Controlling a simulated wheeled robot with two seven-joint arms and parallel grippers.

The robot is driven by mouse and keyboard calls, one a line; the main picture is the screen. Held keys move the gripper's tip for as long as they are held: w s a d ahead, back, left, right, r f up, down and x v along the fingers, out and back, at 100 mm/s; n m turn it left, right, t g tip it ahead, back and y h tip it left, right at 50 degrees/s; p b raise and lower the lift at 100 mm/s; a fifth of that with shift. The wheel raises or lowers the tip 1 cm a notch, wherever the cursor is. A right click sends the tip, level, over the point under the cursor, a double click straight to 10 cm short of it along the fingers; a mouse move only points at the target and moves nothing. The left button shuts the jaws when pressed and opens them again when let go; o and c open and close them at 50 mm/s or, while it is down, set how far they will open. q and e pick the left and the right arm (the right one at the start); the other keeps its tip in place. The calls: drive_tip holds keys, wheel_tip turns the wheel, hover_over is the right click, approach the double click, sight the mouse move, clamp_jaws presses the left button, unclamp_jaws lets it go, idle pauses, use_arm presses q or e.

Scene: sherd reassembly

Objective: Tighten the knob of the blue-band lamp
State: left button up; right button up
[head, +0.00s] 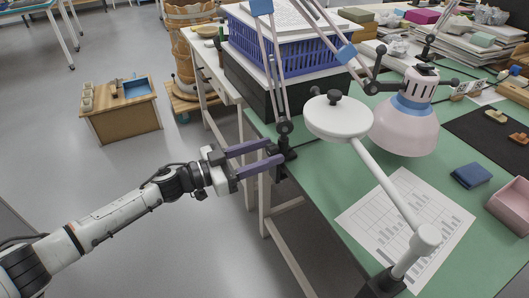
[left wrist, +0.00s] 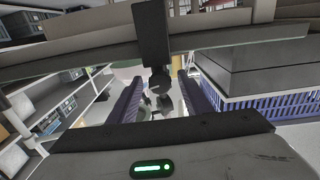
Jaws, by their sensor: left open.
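The blue-band lamp has a pale pink shade (head: 405,138) with a blue band round its neck, and blue bands on its jointed arm (head: 277,62). The arm rises from a dark clamp (head: 289,154) at the left edge of the green bench. My left gripper (head: 275,152) is open, its two purple fingers pointing at the clamp from the left. In the left wrist view, a dark round knob (left wrist: 159,83) shows between the fingers, beyond my palm. I cannot tell whether the fingers touch it. My right gripper is not in view.
A white round-headed lamp (head: 338,118) stands over a printed sheet (head: 405,225) on the green bench (head: 330,178). A blue basket (head: 275,52) sits on a dark box behind the clamp. A wooden cabinet (head: 122,112) stands on the floor.

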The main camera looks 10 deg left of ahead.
use_arm(q)
drive_tip(key=c, duration=1.1)
drive_tip(key=shift+o, duration=0.2)
drive_tip(key=shift+m, duration=1.4)
drive_tip(key=o, duration=1.1)
drive_tip(key=shift+c, duration=0.2)
drive_tip(key=p+v, duration=0.1)
drive_tip(key=v, duration=0.9)
drive_tip(key=shift+a, duration=0.15)
drive_tip(key=shift+s, duration=0.15)
